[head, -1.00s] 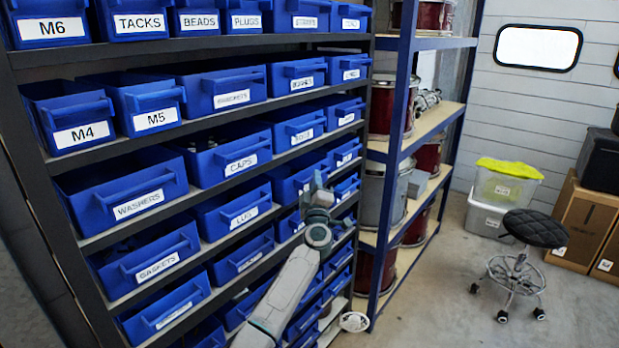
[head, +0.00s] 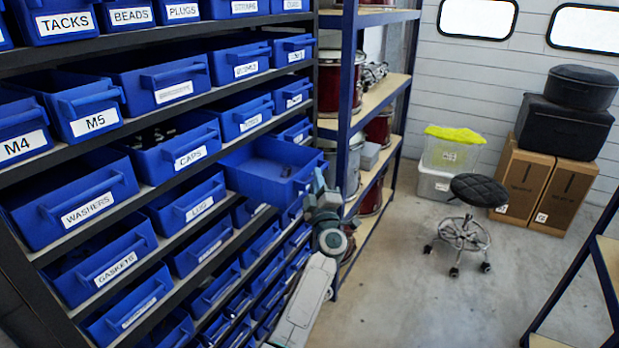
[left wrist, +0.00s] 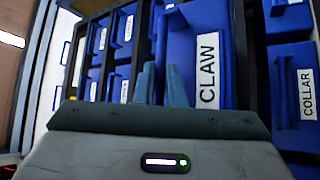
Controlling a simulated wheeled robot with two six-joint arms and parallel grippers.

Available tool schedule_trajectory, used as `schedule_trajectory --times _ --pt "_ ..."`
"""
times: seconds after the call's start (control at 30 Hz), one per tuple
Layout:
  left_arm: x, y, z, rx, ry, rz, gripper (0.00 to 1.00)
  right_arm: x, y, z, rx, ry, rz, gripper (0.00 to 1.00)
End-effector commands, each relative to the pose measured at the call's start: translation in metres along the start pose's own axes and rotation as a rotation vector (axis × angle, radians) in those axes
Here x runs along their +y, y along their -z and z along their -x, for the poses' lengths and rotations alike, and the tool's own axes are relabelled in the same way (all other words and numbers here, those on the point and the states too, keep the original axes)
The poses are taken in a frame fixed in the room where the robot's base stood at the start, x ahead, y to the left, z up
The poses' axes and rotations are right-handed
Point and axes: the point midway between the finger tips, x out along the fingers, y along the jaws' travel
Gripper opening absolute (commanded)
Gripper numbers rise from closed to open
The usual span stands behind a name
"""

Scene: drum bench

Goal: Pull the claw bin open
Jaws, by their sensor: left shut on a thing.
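The claw bin (head: 268,188) is a blue bin that sticks out well past its neighbours on the dark shelf rack, with its inside showing from above in the head view. Its white CLAW label (left wrist: 208,70) reads clearly in the left wrist view. My left gripper (head: 312,192) is at the bin's front, shut on its handle. In the left wrist view the two grey fingers (left wrist: 162,85) are close together against the bin's front, left of the label. The exact grip is partly hidden. My right gripper is not in view.
Rows of closed blue bins, such as the WASHERS bin (head: 88,207), fill the rack around it. A blue-framed shelf with drums (head: 345,85) stands just beyond. A stool (head: 465,225) is on the open floor to the right, with boxes (head: 545,185) behind.

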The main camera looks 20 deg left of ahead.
Motion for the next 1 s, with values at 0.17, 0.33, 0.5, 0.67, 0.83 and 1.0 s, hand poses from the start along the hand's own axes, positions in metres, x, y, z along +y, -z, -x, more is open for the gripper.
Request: schedule_trajectory --times 0.17,0.33,0.5,0.67,0.83,1.0 --pt "-0.001 -0.001 0.001 -0.001 0.002 0.000 0.00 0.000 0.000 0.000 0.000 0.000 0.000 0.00" --pt "-0.001 -0.001 0.001 -0.001 0.002 0.000 0.16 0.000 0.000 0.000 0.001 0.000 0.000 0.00" --pt "-0.001 -0.001 0.001 0.000 0.001 0.000 0.32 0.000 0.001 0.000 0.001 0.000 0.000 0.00" --pt "0.000 0.000 0.001 0.000 0.001 0.000 0.32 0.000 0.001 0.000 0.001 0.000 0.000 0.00" --pt "-0.001 -0.002 0.012 -0.001 0.001 0.001 0.32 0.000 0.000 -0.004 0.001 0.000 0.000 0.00" --pt "-0.004 -0.003 0.045 -0.001 0.003 0.003 0.32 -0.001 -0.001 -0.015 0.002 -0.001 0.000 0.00"
